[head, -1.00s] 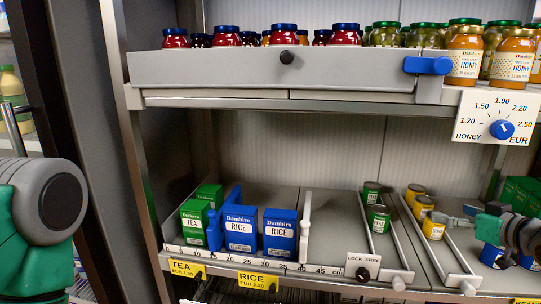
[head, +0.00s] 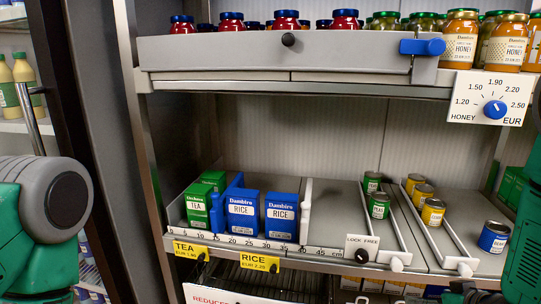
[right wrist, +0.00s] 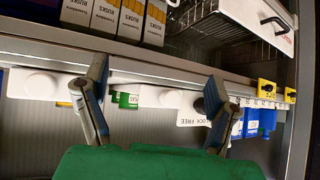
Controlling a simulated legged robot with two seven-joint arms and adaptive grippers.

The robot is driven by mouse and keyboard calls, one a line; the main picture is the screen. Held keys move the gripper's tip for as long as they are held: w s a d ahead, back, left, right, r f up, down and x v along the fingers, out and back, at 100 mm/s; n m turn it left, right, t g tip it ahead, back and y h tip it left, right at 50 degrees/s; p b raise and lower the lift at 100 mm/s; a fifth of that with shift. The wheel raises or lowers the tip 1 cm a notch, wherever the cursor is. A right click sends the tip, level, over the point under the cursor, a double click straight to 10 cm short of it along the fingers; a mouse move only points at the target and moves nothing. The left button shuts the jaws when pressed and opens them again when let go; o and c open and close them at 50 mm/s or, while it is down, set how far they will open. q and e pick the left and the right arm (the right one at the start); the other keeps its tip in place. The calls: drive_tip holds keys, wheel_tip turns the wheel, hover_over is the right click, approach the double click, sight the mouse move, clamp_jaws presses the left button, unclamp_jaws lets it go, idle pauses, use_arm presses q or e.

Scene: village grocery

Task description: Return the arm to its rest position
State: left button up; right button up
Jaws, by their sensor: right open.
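My right gripper (right wrist: 152,88) is open in the right wrist view, its two fingers spread with nothing between them. In the head view only a dark bit of it (head: 470,293) shows at the bottom edge, below the front of the lower shelf (head: 330,262). My green right arm (head: 524,245) comes down along the right edge. My left arm (head: 45,205) shows as a grey and green joint at the left; its gripper is out of view.
Green tea boxes (head: 196,207) and blue rice boxes (head: 280,216) stand left on the lower shelf. Green cans (head: 379,206), yellow cans (head: 432,212) and a blue can (head: 493,237) stand in lanes. Rusks boxes (right wrist: 103,18) and a wire basket (right wrist: 235,30) show in the right wrist view.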

drive_tip(key=s+a+f+g+b, duration=0.1)
drive_tip(key=s+a+f+g, duration=0.2)
drive_tip(key=s+f, duration=0.3)
drive_tip(key=s+a+f+g+h+b, duration=0.1)
drive_tip(key=s+a+f+g+b, duration=0.1)
drive_tip(key=s+f, duration=0.5)
drive_tip(key=s+a+f+g+b, duration=0.1)
drive_tip(key=s+a+f+g, duration=0.3)
drive_tip(key=s, duration=1.2)
wheel_tip(320, 180, down, 2)
drive_tip(key=shift+s+a+f+h, duration=0.2)
drive_tip(key=shift+a+f+h, duration=0.1)
drive_tip(key=shift+a, duration=0.1)
drive_tip(key=shift+w, duration=0.15)
